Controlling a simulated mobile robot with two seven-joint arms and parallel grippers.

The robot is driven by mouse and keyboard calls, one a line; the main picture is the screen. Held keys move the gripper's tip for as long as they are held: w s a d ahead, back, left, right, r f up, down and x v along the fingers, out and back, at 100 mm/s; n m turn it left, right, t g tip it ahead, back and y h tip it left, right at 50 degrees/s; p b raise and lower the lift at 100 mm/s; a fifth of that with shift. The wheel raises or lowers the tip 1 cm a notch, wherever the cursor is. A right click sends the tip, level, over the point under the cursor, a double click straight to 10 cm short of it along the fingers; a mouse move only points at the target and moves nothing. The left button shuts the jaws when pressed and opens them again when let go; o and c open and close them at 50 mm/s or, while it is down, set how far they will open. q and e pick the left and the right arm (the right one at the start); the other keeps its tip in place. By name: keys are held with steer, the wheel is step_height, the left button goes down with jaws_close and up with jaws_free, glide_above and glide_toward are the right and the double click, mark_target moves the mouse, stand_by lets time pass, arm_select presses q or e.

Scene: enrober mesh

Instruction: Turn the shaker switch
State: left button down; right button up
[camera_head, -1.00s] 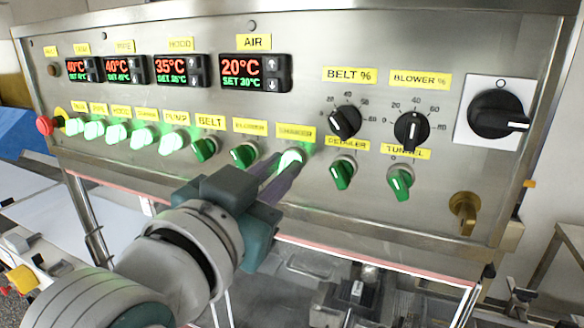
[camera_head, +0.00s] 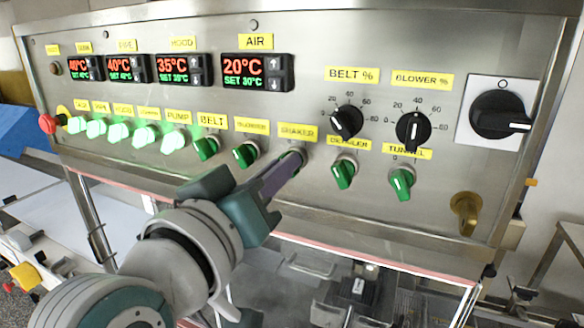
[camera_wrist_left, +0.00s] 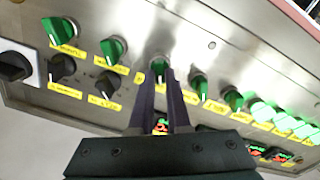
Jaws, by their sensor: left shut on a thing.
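The shaker switch (camera_head: 291,153) is a green knob under the yellow SHAKER label (camera_head: 298,132) on the steel panel. It is unlit and mostly hidden behind my fingertips in the head view. My left gripper (camera_head: 290,167) is shut on this switch. In the left wrist view the two dark fingers (camera_wrist_left: 163,84) reach to the green knob (camera_wrist_left: 160,66), one on each side of it.
Close by are the unlit blender-side green switch (camera_head: 246,154) on the left and the detailer switch (camera_head: 344,173) on the right. Several lit green switches (camera_head: 118,133) stand further left. Black dials (camera_head: 412,130) and a large black rotary switch (camera_head: 500,114) are at the right.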

stand_by(0.5)
arm_select(q)
steer(key=c, duration=0.9)
jaws_free()
steer(key=shift+b+v, duration=1.85)
steer(key=shift+v, duration=3.1)
